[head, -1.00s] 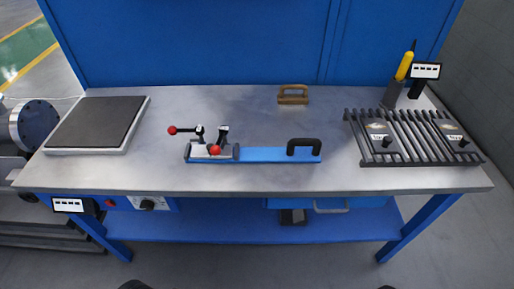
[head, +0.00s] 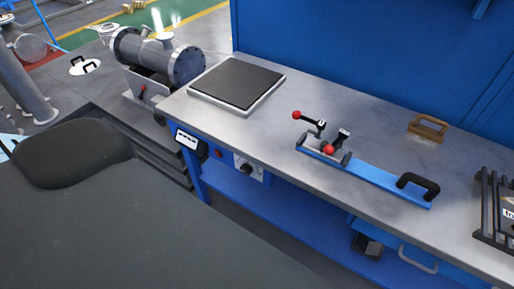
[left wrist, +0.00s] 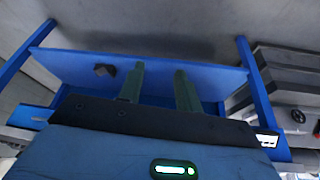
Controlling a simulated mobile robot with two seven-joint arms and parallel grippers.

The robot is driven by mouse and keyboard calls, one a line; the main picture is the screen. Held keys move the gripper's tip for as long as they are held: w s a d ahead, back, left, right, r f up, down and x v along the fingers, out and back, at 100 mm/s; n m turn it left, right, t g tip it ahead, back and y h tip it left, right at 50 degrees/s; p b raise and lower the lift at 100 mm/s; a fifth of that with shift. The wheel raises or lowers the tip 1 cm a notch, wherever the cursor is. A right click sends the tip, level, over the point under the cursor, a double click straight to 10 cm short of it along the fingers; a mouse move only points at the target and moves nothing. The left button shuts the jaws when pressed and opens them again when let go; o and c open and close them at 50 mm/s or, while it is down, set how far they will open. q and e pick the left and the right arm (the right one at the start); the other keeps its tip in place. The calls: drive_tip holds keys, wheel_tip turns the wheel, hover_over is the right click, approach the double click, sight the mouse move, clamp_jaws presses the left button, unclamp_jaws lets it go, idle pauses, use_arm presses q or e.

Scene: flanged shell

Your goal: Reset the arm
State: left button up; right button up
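My left gripper (left wrist: 160,68) shows in the left wrist view with its two greenish fingers apart and nothing between them. Beyond the fingers is the blue lower shelf (left wrist: 215,75) of the workbench. In the head view a large dark grey rounded part, apparently mine, fills the lower left and hides the floor there. Neither gripper can be made out in the head view. My right gripper is in no view.
The steel-topped workbench (head: 290,125) carries a dark square plate (head: 238,82), a blue clamp fixture (head: 375,175) with red-knobbed levers, and a brown handle (head: 428,128). A flanged shell (head: 160,55) stands beyond the bench's left end. A ribbed rack (head: 492,205) is cut off at right.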

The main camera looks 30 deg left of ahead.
use_arm(q)
drive_tip(key=shift+w+d+f+t+h+p, duration=0.1)
drive_tip(key=shift+w+d+f+t+h, duration=0.1)
drive_tip(key=shift+w+f+t, duration=0.35)
drive_tip(key=shift+w+d+f+t+h+p, duration=0.1)
drive_tip(key=shift+w+d+f+t+h, duration=0.15)
drive_tip(key=shift+t, duration=0.6)
drive_tip(key=shift+w+d+f+t+h+p, duration=0.1)
drive_tip(key=shift+w+d+f+t, duration=0.1)
drive_tip(key=shift+w+f+t, duration=0.35)
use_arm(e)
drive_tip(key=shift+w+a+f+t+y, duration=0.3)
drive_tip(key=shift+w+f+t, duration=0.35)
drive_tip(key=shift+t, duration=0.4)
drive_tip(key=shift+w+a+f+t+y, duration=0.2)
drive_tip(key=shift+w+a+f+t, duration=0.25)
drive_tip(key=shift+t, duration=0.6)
